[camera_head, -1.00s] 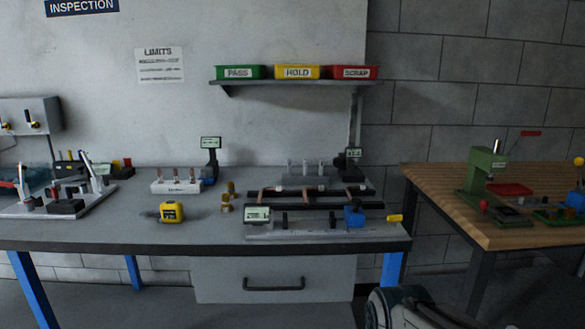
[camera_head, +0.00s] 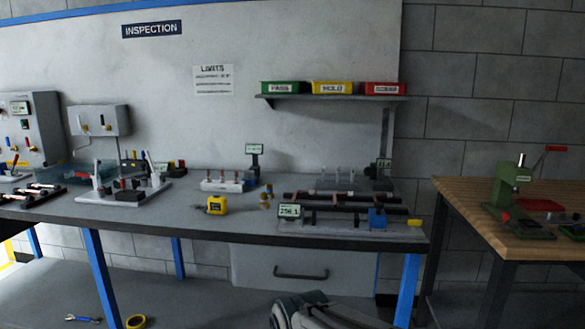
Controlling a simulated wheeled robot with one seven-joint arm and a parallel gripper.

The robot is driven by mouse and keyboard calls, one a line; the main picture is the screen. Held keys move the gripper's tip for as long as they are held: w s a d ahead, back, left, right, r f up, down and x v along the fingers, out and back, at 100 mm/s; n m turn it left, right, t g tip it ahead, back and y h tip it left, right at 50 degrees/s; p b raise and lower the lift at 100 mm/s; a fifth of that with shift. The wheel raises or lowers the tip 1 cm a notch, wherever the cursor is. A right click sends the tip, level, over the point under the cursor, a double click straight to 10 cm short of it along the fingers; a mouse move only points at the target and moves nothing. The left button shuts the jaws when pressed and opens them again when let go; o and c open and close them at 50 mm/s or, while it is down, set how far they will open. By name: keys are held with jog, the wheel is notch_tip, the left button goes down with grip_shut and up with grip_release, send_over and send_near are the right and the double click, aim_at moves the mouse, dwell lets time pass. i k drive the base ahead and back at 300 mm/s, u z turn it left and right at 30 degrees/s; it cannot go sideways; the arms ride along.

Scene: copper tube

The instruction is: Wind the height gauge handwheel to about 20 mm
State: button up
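No handwheel can be made out at this size. Two upright posts with small displays stand on the inspection bench (camera_head: 150,226). One display post (camera_head: 254,158) is beside a white block holding copper pieces. The other display post (camera_head: 383,168) is at the back right, by a grey fixture. I cannot tell which is the height gauge, and their readings are too small to read. A long gauge (camera_head: 345,222) with a display and a blue carriage lies at the front right. Part of my arm shows at the bottom edge; my gripper is out of view.
A yellow tape measure (camera_head: 217,205) lies mid-bench. A shelf (camera_head: 330,96) with green, yellow and red bins is above. A wooden table (camera_head: 470,205) with a green press is at right. A wrench (camera_head: 83,319) and a yellow ring (camera_head: 136,321) lie on the floor.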

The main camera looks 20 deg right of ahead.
aim_at(368, 171)
jog(key=i, duration=0.6)
jog(key=z, duration=0.85)
jog(key=i, duration=0.5)
jog(key=z, duration=0.5)
